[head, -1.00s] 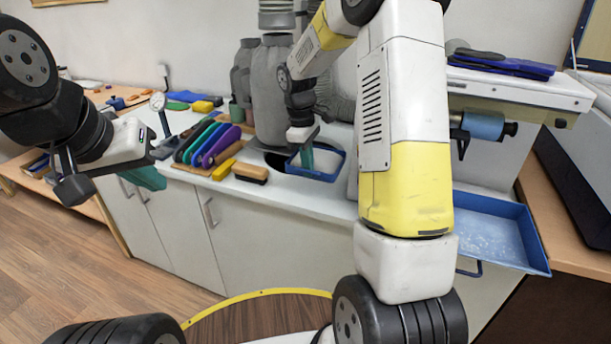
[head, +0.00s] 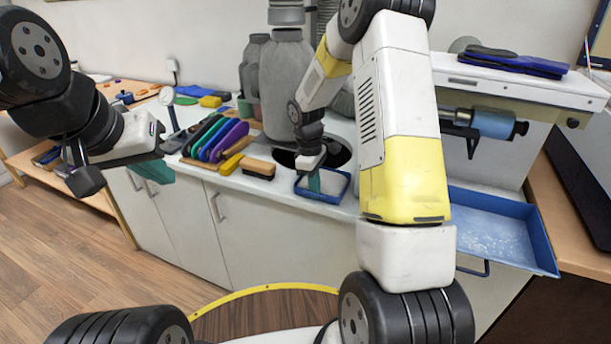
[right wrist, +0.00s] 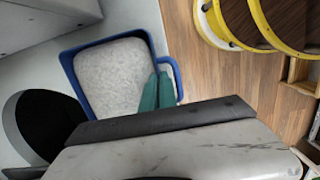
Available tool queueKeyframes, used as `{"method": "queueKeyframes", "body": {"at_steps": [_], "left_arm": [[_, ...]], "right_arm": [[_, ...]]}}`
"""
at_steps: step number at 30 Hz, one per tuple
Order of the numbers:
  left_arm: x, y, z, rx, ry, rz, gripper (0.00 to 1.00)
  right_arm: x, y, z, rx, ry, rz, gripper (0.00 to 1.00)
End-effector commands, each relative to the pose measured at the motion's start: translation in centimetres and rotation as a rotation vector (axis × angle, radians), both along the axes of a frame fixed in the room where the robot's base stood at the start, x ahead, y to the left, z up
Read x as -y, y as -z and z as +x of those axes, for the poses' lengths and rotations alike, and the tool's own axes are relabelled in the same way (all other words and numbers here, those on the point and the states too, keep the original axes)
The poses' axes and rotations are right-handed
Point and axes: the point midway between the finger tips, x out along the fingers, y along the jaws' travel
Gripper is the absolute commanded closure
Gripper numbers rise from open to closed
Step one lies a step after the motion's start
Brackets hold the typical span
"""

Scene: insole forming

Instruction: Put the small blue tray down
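The small blue tray (head: 345,190) holds pale granular material and is at the front part of the white counter, below the round dark opening. In the right wrist view the tray (right wrist: 93,108) fills the left middle. My right gripper (head: 314,182) points down at the tray. In the right wrist view its teal fingers (right wrist: 157,92) are close together around the tray's right wall, beside the blue handle loop. I cannot tell whether the tray's bottom touches the counter.
A brush (head: 258,169) and a rack of coloured insoles (head: 218,138) lie left of the tray. The round opening (head: 338,150) and grey vessels (head: 286,85) are behind it. A larger blue tray (head: 500,232) sits at the right under a white machine.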

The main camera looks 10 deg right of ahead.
Motion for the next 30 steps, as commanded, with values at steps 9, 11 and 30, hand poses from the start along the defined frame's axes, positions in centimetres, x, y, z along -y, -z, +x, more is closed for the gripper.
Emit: {"method": "queueKeyframes", "body": {"at_steps": [9, 11, 30], "left_arm": [[0.0, 0.0, 0.0, 0.000, 0.000, 0.000, 1.00], [0.0, 0.0, 0.0, 0.000, 0.000, 0.000, 1.00], [0.0, 0.0, 0.0, 0.000, 0.000, 0.000, 1.00]], "right_arm": [[0.0, 0.1, 0.0, -0.001, 0.000, 0.000, 0.76], [0.0, 0.1, 0.0, 0.000, 0.000, 0.000, 0.76], [-1.0, -10.0, 0.7, 0.003, 0.001, 0.000, 0.76]]}}
